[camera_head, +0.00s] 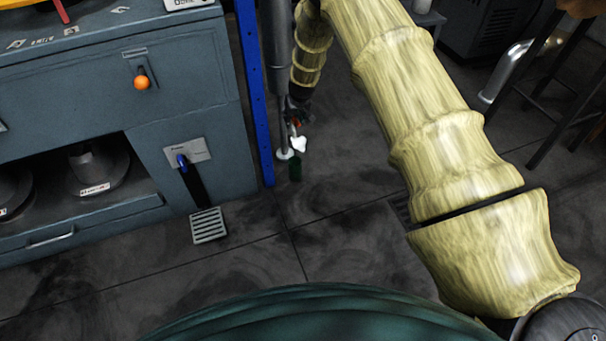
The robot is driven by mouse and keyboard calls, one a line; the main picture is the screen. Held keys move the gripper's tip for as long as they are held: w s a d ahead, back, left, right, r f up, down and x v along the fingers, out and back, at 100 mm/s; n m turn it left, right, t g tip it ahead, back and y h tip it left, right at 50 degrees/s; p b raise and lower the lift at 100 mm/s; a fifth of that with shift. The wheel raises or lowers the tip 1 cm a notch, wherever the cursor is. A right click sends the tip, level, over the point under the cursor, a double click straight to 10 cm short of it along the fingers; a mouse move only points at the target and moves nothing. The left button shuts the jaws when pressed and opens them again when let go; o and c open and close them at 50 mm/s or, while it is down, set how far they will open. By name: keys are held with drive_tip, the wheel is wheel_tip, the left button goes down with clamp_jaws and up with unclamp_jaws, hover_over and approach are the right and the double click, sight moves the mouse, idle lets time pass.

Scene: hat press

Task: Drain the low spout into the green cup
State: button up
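A small dark green object (295,171), probably the green cup, is low beside the foot of a grey vertical pipe (280,55). A white fitting (298,144) and a small red part show just above it. I cannot tell which part there is the low spout, or whether the cup is under it.
A blue post (253,90) stands left of the pipe. A grey cabinet (90,75) with an orange knob (142,83) and a blue-handled lever (182,161) fills the left. A floor grate (208,226) lies before it. A stool (560,90) is at right.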

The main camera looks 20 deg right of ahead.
drive_tip(key=p+v, duration=0.3)
drive_tip(key=v, duration=0.7)
drive_tip(key=s+f+p, duration=0.1)
drive_tip(key=s+f, duration=0.2)
drive_tip(key=s, duration=0.4)
drive_tip(key=s+f+g+p, duration=0.1)
drive_tip(key=s+f, duration=0.3)
drive_tip(key=s, duration=0.4)
drive_tip(key=s+f+g+h+p, duration=0.1)
drive_tip(key=s+f, duration=0.3)
drive_tip(key=s, duration=0.4)
drive_tip(key=shift+m+p, duration=0.3)
drive_tip(key=shift+p, duration=0.05)
drive_tip(key=shift+a, duration=0.1)
drive_tip(key=shift+c, duration=0.5)
